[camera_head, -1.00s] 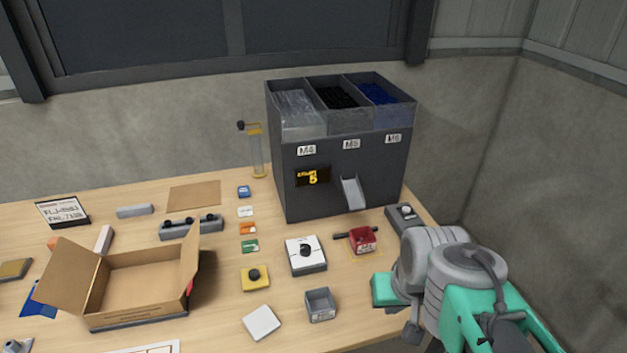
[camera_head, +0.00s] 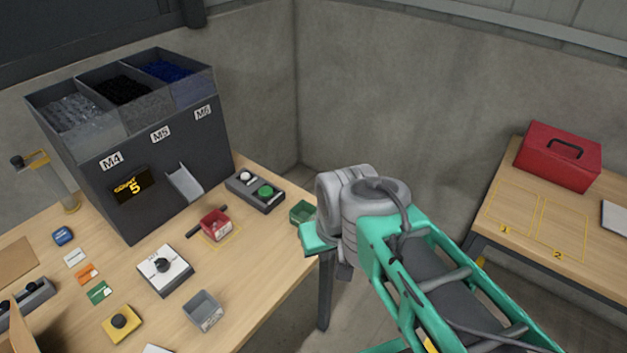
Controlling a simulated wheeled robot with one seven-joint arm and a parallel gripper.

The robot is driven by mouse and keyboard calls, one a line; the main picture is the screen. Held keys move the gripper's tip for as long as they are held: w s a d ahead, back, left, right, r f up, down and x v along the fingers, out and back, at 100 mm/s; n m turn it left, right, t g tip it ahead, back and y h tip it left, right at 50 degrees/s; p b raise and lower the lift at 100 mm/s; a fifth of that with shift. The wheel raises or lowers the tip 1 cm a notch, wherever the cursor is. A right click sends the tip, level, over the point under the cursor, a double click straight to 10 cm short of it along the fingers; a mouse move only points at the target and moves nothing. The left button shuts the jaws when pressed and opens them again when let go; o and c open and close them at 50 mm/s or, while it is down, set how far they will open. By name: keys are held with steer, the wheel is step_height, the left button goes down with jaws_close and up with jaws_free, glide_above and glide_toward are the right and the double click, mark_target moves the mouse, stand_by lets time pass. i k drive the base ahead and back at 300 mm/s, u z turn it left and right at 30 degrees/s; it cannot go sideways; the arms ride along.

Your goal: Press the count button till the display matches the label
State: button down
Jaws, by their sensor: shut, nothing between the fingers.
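The dark feeder (camera_head: 165,165) stands at the left with a display (camera_head: 133,186) that reads "COUNT 5" in yellow. A control box (camera_head: 240,188) right of the feeder carries a white button (camera_head: 246,177) and a green button (camera_head: 265,190). A red bin (camera_head: 215,225) sits in a yellow outline below the chute, with a small label too small to read. A white box with a black knob (camera_head: 165,270) and a yellow box with a black button (camera_head: 120,323) stand nearer. My arm reaches in from the lower right, its wrist right of the control box; my gripper's fingers do not show.
A grey bin (camera_head: 203,311) and several coloured cards lie on the table (camera_head: 255,265). A second table at the right holds a red toolbox (camera_head: 557,157). Floor separates the tables.

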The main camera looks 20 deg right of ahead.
mark_target(265, 191)
steer(key=z, duration=0.95)
steer(key=i, duration=0.6)
steer(key=u, duration=3.6)
